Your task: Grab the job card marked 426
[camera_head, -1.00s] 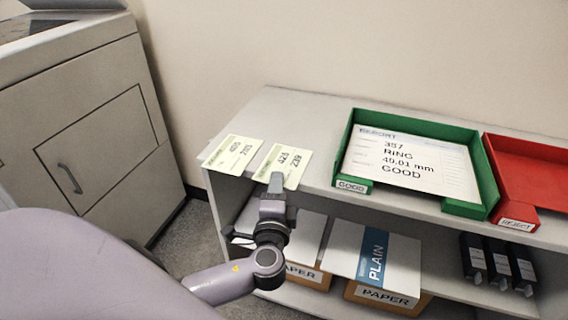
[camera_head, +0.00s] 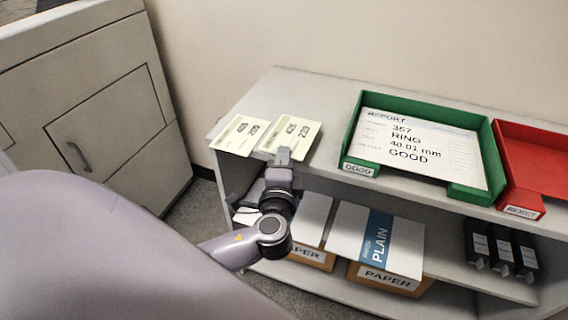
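Two pale yellow cards lie side by side on the left end of the shelf top. The right card (camera_head: 291,133) appears to read 426 with 239 below it; the print is small. The left card (camera_head: 239,134) has numbers I cannot read surely. My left gripper (camera_head: 283,156) is at the front edge of the right card, its fingertips overlapping that edge in the picture. The fingers are seen nearly edge-on, so I cannot tell whether they are closed on the card. My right gripper is out of view.
A green GOOD tray (camera_head: 361,171) holding a report sheet (camera_head: 420,150) stands right of the cards, with a red REJECT tray (camera_head: 521,212) beyond it. Paper boxes (camera_head: 384,279) and dark binders (camera_head: 501,252) sit on the lower shelf. A grey cabinet (camera_head: 110,120) stands at left.

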